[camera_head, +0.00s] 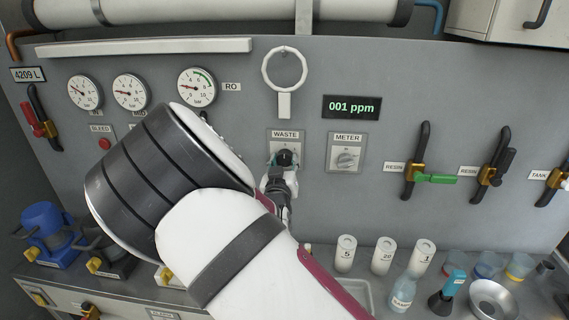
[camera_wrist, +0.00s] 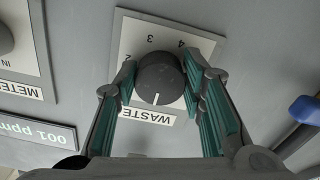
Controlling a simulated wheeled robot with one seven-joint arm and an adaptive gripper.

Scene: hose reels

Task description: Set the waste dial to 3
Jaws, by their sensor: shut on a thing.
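The waste dial (camera_head: 285,157) is a round black knob on a white plate labelled WASTE, on the grey panel. In the wrist view the dial (camera_wrist: 160,78) sits upside down, between the two green-padded fingers of my gripper (camera_wrist: 160,84). My gripper (camera_head: 281,168) is shut on the knob from the sides. The dial's white mark points toward the WASTE label. The figures 3 and 4 show on the opposite side of the plate, with a partly hidden figure by the left finger. In the head view my gripper and arm hide part of the plate.
The METER dial (camera_head: 346,158) is right of the waste dial. A display (camera_head: 352,107) reads 001 ppm. A white ring (camera_head: 284,70) hangs above. Resin valves (camera_head: 417,171) are farther right. White cylinders (camera_head: 383,255) and a bottle (camera_head: 402,294) stand on the bench below.

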